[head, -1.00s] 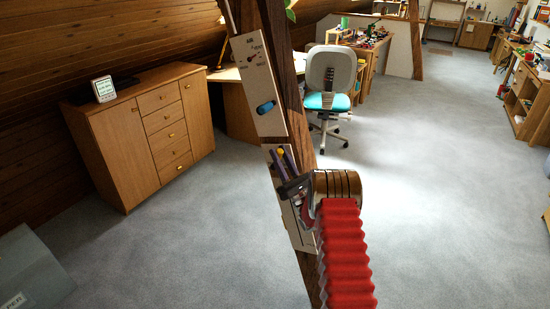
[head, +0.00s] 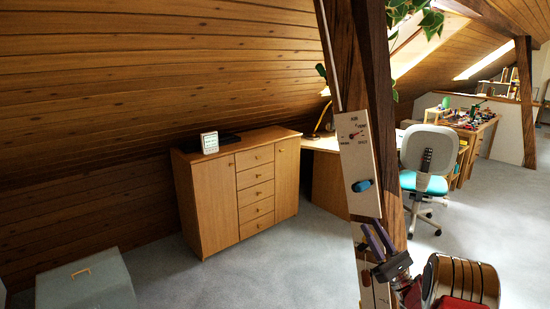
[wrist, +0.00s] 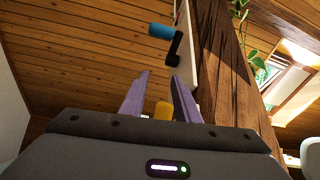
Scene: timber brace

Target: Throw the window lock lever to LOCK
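A pale panel (head: 350,140) with a small dial and a blue-handled crank (head: 362,185) is fixed to the timber post. The crank, with its black arm (wrist: 175,46), shows ahead of my gripper in the wrist view. A lower pale panel (head: 378,296) on the post is partly hidden by my gripper (head: 371,223). My gripper is open, its two purple fingers apart just below the upper panel. A yellow piece (wrist: 162,110) shows between the fingers, nearer their bases; I cannot tell whether they touch it. No LOCK marking is legible, and I cannot tell which part is the lock lever.
The dark timber post (head: 378,90) stands close to my gripper. A wooden cabinet (head: 225,195), a desk chair (head: 428,160) and a grey box (head: 85,285) stand farther off. Leaves (head: 415,15) hang near the post top. Carpet (head: 270,265) is open between.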

